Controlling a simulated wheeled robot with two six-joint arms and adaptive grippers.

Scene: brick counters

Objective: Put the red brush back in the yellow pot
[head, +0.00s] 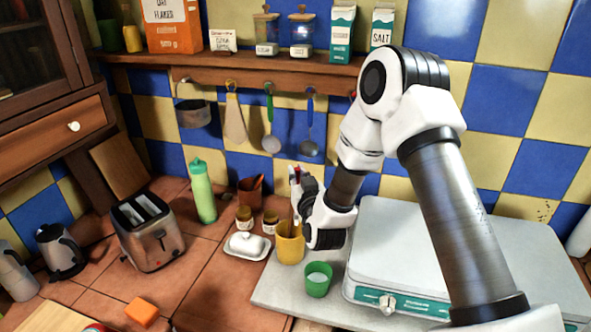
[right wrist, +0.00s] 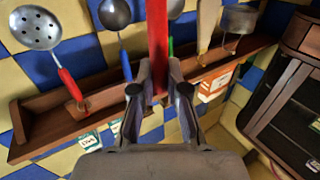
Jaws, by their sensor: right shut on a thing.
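The red brush (right wrist: 157,40) is held in my right gripper (right wrist: 158,88), its red length passing between the two fingers in the right wrist view. In the head view the right gripper (head: 303,188) is above the yellow pot (head: 290,246), at its upper right. Only a small red and white part of the brush shows there, beside the dark fingers. A brown piece stands at the pot's mouth; I cannot tell whether it belongs to the brush or whether the brush's lower end is inside the pot. My left gripper is not in view.
A green cup (head: 318,281) stands in front of the yellow pot, and a white scale-like box (head: 400,250) is to the right. A butter dish (head: 247,245), small jars and a brown pot (head: 251,192) stand left. Utensils hang from the shelf (head: 260,80) behind.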

